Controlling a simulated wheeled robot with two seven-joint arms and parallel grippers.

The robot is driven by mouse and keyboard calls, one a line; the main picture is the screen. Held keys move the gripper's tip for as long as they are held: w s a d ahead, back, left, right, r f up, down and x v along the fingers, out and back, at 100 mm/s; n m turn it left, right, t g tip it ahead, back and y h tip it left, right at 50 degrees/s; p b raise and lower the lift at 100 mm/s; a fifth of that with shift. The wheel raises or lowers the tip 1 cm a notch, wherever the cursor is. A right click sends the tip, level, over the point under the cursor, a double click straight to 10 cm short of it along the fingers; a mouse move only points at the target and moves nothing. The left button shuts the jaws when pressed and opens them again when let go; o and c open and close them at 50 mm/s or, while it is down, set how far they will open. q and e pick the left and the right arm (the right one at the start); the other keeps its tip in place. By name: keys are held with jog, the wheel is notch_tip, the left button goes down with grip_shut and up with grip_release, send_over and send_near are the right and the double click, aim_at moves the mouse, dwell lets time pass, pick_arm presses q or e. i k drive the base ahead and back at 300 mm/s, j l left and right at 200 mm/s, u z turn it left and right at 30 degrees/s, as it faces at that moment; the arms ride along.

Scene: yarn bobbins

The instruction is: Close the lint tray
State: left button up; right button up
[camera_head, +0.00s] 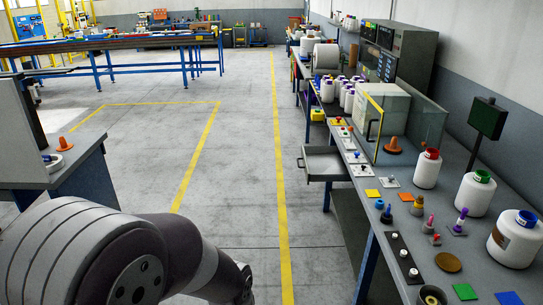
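A grey open-topped tray like a drawer (325,165), which I take to be the lint tray, sticks out to the left from under the edge of the long bench on the right. It is pulled out over the aisle, and a small dark handle (300,163) shows on its left face. Its inside looks empty from here. A thick grey link of my own arm fills the bottom left, well short of the tray. Neither of my grippers is in view, so their state is not shown.
The long bench (455,270) on the right carries white bobbins (427,168), coloured squares, knobs and a clear-sided cabinet (384,115). A grey table (85,165) with an orange cone stands at left. The floor aisle with yellow lines between them is clear.

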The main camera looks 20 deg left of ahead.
aim_at(321, 164)
jog(key=i+j+u, duration=0.1)
jog(key=i+j, duration=0.25)
jog(key=j, duration=0.2)
jog(key=i+j, duration=0.35)
jog(key=j, duration=0.15)
jog(key=i+j, duration=0.15)
jog(key=i, duration=0.5)
jog(key=i+j, duration=0.15)
jog(key=i, duration=0.5)
jog(key=i+j, duration=0.1)
jog(key=i, duration=0.6)
jog(key=i+j, duration=0.15)
jog(key=i, duration=0.5)
